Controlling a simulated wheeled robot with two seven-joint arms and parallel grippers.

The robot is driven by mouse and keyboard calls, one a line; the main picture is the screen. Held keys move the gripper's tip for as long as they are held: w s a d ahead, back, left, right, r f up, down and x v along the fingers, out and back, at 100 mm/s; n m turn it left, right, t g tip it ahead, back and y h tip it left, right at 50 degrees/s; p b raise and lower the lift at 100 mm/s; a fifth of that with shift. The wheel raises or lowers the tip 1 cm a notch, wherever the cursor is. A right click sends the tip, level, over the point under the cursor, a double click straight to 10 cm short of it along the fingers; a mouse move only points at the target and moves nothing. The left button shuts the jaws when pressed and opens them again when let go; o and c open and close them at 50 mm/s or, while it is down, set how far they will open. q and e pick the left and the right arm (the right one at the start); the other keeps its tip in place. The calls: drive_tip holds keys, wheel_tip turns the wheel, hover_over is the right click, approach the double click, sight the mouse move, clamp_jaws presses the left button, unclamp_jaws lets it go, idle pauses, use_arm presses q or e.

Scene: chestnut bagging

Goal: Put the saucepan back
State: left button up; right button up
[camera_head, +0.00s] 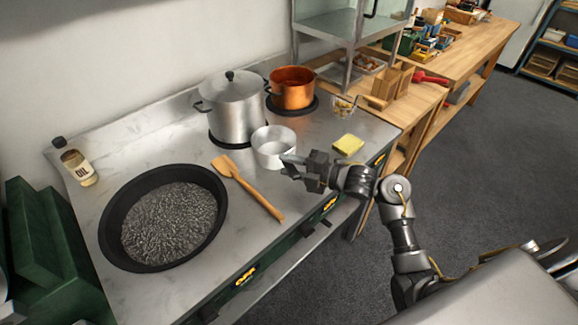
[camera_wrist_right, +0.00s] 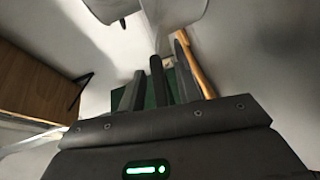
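The small light-metal saucepan (camera_head: 273,147) stands on the steel counter, in front of the large lidded pot. In the right wrist view its pale body (camera_wrist_right: 175,12) shows at the top, partly cut off. My right gripper (camera_head: 293,164) is at the saucepan's near right side. It also shows in the wrist view (camera_wrist_right: 160,85), with its two fingers apart. A dark bar that looks like the saucepan's handle (camera_wrist_right: 158,78) lies between them, with gaps on both sides. In the head view the gripper hides most of that handle. My left gripper is not in view.
A lidded pot (camera_head: 232,104) and a copper pot (camera_head: 292,90) stand behind. A wooden spatula (camera_head: 246,187) and a wide black pan (camera_head: 110,215) lie left. A yellow sponge (camera_head: 348,144) lies right, near a small glass bowl (camera_head: 343,106). An oil bottle (camera_head: 77,166) stands far left.

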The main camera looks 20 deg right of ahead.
drive_tip(key=shift+r, duration=0.1)
drive_tip(key=b+v, duration=0.2)
drive_tip(key=v, duration=0.9)
drive_tip(key=shift+s+d, duration=0.3)
drive_tip(key=shift+d, duration=0.1)
